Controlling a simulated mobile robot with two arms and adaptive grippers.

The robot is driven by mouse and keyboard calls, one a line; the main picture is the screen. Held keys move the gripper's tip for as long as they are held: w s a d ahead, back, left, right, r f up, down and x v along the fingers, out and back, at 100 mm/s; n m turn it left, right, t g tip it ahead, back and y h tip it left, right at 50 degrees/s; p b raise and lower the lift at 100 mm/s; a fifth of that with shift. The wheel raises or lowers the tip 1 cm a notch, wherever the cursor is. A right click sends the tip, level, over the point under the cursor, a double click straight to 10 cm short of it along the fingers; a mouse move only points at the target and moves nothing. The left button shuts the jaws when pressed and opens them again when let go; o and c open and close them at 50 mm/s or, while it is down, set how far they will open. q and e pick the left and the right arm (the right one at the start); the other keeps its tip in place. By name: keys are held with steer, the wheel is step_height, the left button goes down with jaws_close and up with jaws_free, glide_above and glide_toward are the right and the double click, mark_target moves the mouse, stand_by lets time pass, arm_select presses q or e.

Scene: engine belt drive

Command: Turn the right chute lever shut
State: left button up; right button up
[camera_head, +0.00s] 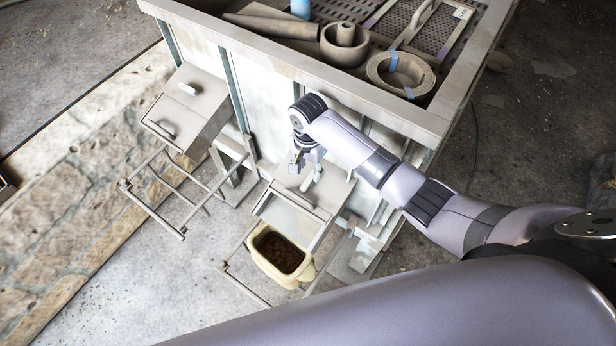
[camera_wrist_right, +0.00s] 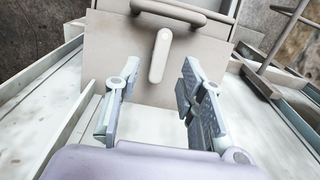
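The right chute (camera_head: 290,215) is a sloped beige box on the side of the workbench. Its lever is a short pale rounded bar on the chute's flat plate; it shows clearly in the right wrist view (camera_wrist_right: 160,55), lying nearly upright in the picture. My right gripper (camera_head: 303,160) is over this chute, partly hiding the lever in the head view. In the right wrist view my right gripper (camera_wrist_right: 160,77) is open, its two fingers well apart, with the lever in line with the gap between them. Nothing is held. My left gripper is out of view.
A cream bin (camera_head: 258,268) with dark contents stands below the right chute, beside thin metal rails. The left chute (camera_head: 190,112) has a similar lever (camera_head: 187,88). A pot, a tape roll and mesh panels lie on the workbench (camera_head: 270,47). Open floor lies left.

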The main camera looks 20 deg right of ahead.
mark_target(308, 181)
steer(key=shift+f, duration=2.8)
steer(key=shift+c, duration=0.4)
jaws_close()
